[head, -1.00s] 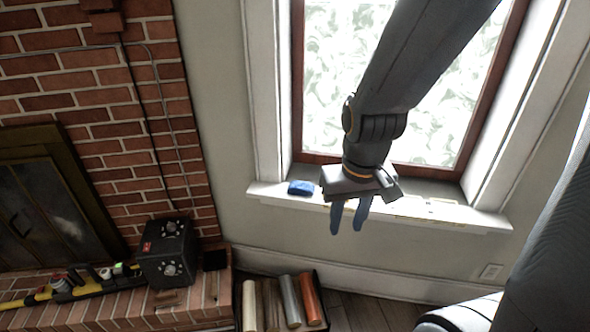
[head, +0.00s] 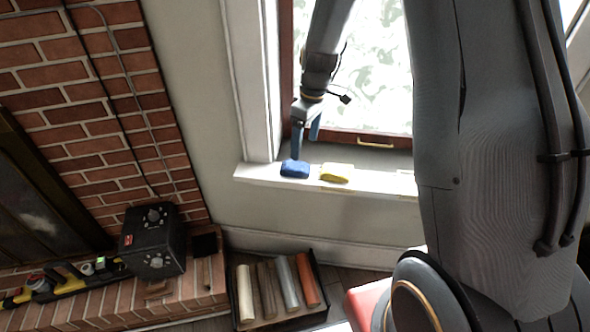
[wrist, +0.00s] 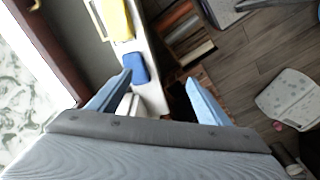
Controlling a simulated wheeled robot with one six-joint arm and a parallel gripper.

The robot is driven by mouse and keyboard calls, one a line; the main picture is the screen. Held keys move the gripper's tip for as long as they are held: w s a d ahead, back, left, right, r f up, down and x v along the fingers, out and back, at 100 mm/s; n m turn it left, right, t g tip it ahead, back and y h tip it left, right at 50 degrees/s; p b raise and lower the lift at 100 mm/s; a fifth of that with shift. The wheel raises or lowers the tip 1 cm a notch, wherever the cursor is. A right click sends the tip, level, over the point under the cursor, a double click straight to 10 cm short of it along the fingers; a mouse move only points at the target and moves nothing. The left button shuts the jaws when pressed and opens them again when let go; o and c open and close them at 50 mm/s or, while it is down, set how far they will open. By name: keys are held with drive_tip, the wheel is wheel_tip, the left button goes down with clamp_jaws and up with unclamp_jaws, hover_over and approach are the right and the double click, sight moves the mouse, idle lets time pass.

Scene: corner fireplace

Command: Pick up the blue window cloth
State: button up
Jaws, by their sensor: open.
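The blue window cloth (head: 295,169) is a small folded blue pad near the left end of the white window sill. My gripper (head: 306,147) is open and empty, pointing down just above the cloth at the window. In the wrist view the cloth (wrist: 135,67) shows close to the tip of the left finger, within the gap between my gripper's fingers (wrist: 158,78). One fingertip overlaps the cloth's back edge in the head view; I cannot tell whether they touch.
A yellow cloth or sponge (head: 336,172) lies right of the blue one on the sill (head: 385,182). The window frame and glass stand close behind. Below, a dark crate (head: 318,268) holds several rolls. A black box (head: 152,240) sits on the brick hearth at left.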

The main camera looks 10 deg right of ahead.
sight(296, 164)
drive_tip(key=w+f+n, duration=0.1)
drive_tip(key=w+f, duration=0.1)
drive_tip(key=w, duration=0.1)
drive_tip(key=w+f+n, duration=0.2)
drive_tip(key=w+f, duration=0.1)
drive_tip(key=w+f+n, duration=0.1)
drive_tip(key=w+f, duration=0.2)
drive_tip(key=shift+d+f+n+y, duration=0.25)
drive_tip(key=shift+d+n+y, duration=0.05)
drive_tip(key=shift+n, duration=0.1)
wheel_tip(296, 164, down, 2)
drive_tip(key=shift+w+a+f, duration=0.1)
drive_tip(key=shift+a, duration=0.05)
drive_tip(key=shift+a+f+p, duration=0.15)
drive_tip(key=shift+f+p, duration=0.55)
drive_tip(key=shift+f, duration=0.75)
drive_tip(key=shift+a+f+p, duration=0.1)
drive_tip(key=shift+f+p, duration=0.6)
drive_tip(key=shift+f, duration=0.7)
drive_tip(key=c, duration=1.1)
drive_tip(key=shift+r, duration=0.1)
wheel_tip(296, 164, up, 10)
drive_tip(key=b, duration=0.3)
